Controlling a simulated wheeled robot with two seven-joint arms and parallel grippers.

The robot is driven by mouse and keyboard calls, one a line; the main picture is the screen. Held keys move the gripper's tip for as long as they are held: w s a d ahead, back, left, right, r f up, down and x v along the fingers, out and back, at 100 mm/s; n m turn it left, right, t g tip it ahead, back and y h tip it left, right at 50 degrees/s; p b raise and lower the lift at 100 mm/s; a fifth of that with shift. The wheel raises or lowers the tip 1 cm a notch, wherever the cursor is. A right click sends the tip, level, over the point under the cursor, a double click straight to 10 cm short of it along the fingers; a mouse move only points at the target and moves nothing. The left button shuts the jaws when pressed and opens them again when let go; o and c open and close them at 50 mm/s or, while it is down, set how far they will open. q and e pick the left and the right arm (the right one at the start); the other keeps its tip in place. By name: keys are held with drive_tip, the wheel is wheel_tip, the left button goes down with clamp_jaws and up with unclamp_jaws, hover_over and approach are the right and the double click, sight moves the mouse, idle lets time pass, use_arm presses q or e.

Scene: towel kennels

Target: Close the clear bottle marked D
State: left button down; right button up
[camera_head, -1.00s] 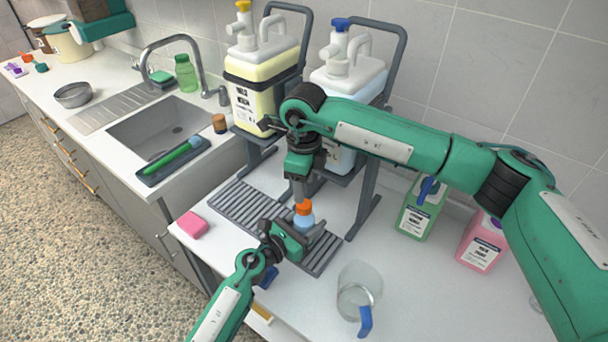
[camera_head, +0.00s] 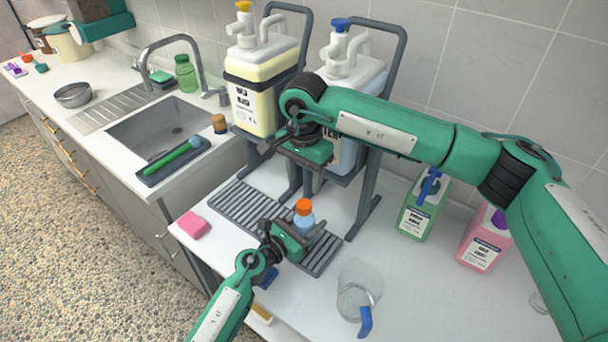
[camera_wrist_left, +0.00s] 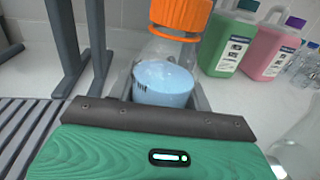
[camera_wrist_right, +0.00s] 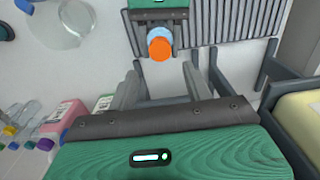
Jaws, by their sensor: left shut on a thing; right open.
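A small clear bottle (camera_head: 305,223) with pale blue liquid stands upright over the slatted grey rack, an orange cap (camera_head: 304,206) on its neck. The bottle's lower body (camera_wrist_left: 165,84) shows in the left wrist view, with small dark marks too small to read; the cap (camera_wrist_left: 181,14) is cut off at the top. My left gripper (camera_head: 303,238) is shut around the bottle's body. My right gripper (camera_head: 308,152) is above and behind the bottle, open and empty. In the right wrist view the cap (camera_wrist_right: 159,48) lies beyond the open fingers, apart from them.
Green (camera_head: 421,212) and pink (camera_head: 483,243) containers stand right. A pink sponge (camera_head: 192,225) lies left of the rack (camera_head: 240,205).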

sight(304, 204)
idle(0.3)
drive_tip(key=shift+f, duration=4.05)
drive_tip(key=c, duration=1)
drive_tip(key=m, duration=0.4)
drive_tip(key=shift+m, duration=0.4)
drive_tip(key=m, duration=1.8)
